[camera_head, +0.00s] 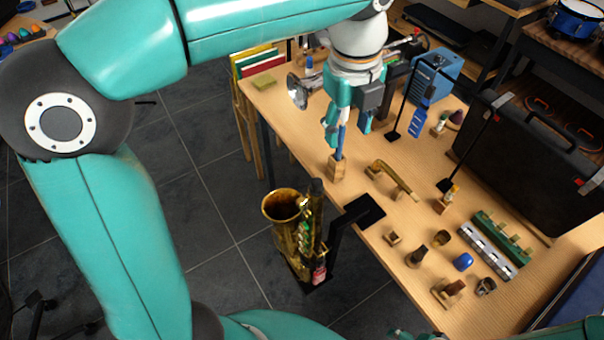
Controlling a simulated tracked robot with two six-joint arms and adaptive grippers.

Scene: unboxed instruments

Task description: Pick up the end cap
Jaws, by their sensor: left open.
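My left gripper (348,132) hangs over the left part of the wooden table, with its fingers pointing down and apart. A blue upright item in a small wooden block (337,170) stands just below and beside its left finger; I cannot tell whether they touch. I cannot say for certain which piece is the end cap. Candidates are small parts at the table's near right: a dark piece (415,256), a blue rounded piece (462,262) and a dark ring-like piece (485,286). The left gripper is well away from these.
A brass saxophone (297,235) stands on a black stand beside the table. A curved brass neck (397,180) lies on wooden supports. A green and silver part (492,245), a black case (525,155) and a blue box (437,75) occupy the right and back.

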